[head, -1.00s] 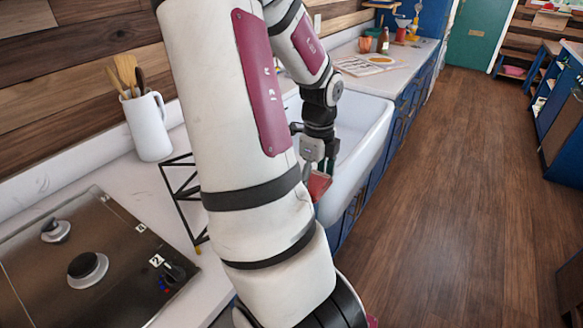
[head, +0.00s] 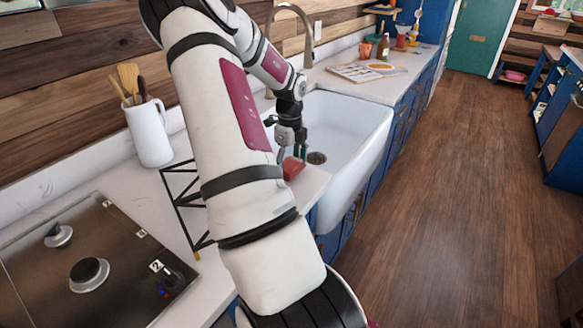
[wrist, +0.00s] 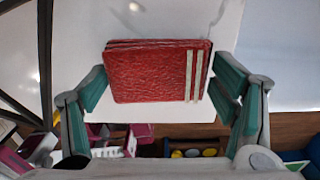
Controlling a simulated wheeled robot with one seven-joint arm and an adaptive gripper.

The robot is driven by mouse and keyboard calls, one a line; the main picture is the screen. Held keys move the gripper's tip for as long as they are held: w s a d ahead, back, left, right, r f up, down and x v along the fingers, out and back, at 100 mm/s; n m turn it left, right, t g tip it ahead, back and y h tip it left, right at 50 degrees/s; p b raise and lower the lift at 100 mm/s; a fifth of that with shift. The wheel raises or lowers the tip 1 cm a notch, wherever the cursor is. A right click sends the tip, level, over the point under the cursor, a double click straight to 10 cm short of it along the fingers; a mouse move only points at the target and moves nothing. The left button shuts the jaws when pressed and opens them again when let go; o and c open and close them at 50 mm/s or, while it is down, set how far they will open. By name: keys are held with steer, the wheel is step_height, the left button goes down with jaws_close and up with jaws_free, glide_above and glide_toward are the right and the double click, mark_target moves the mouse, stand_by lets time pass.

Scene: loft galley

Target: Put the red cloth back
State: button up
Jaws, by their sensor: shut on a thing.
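The red cloth (head: 293,168) is a folded square with two pale stripes at one side. In the wrist view the cloth (wrist: 150,75) lies between the teal finger pads, and my gripper (wrist: 165,90) is shut on it. In the head view my gripper (head: 291,155) points down at the counter strip beside the near end of the white sink. The cloth is at or just over the white counter (head: 313,181); I cannot tell whether it touches. My arm hides part of the counter there.
A black wire rack (head: 180,200) stands left of my arm, close to the gripper. The white sink (head: 350,150) is just right of the cloth, with a tall faucet (head: 305,25) behind. The stove (head: 95,265) and a utensil jug (head: 149,132) are on the left.

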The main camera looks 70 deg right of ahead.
steer(key=shift+f, duration=0.95)
steer(key=shift+f, duration=0.2)
steer(key=o, duration=1.3)
steer(key=shift+r, duration=0.1)
